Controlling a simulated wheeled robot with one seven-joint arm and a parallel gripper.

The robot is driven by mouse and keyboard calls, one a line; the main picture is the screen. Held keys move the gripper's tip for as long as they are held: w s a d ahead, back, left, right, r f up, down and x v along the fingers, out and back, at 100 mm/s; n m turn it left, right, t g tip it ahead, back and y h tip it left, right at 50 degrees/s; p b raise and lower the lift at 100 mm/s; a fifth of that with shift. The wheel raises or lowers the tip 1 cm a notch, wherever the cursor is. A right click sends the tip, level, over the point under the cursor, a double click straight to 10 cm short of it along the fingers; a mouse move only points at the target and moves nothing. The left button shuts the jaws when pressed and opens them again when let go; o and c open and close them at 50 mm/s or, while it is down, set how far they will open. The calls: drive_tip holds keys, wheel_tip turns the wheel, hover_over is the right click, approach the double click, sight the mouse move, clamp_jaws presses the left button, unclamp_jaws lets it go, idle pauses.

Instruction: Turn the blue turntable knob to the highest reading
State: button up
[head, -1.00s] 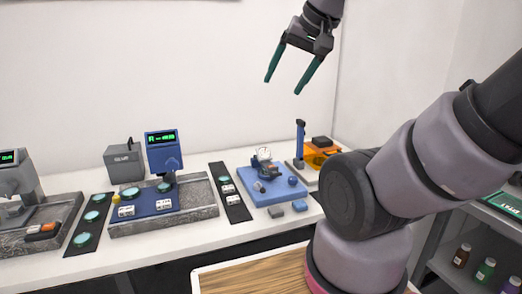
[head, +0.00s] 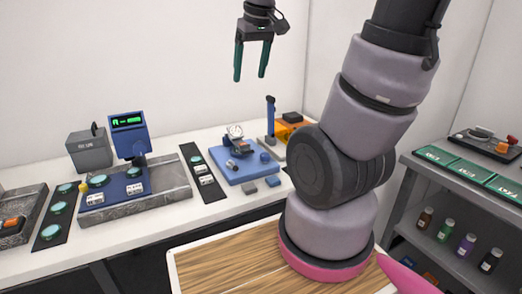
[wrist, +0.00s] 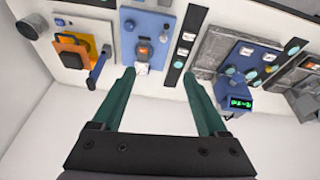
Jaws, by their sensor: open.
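A blue plate (head: 240,172) lies on the white bench and carries a dial gauge (head: 235,131). A small round blue knob (head: 265,157) sits on its right side. I take this as the turntable knob, but it is small. In the wrist view the plate (wrist: 156,18) is at the top centre, with the knob (wrist: 129,25) near its left edge. The gauge reading is too small to make out. My gripper (head: 250,78) is open and empty, high above the bench and apart from the plate. Its fingers (wrist: 158,74) point towards the plate in the wrist view.
A blue display unit (head: 129,122) with green digits stands on a grey stone base (head: 178,180) to the left. A dark strip (head: 206,178) lies between it and the plate. A blue post (head: 270,115) and orange block (head: 286,128) stand to the right.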

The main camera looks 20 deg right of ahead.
drive_tip(key=w+d+f+n+g+h, duration=0.2)
drive_tip(key=w+d+f+n+g, duration=0.1)
drive_tip(key=w+f+n, duration=0.6)
drive_tip(key=n+g+h, duration=0.2)
drive_tip(key=n+h, duration=0.1)
drive_tip(key=n, duration=0.1)
approach(265, 154)
drive_tip(key=x, duration=0.8)
drive_tip(key=shift+f, duration=0.3)
drive_tip(key=shift+c, duration=0.3)
clamp_jaws()
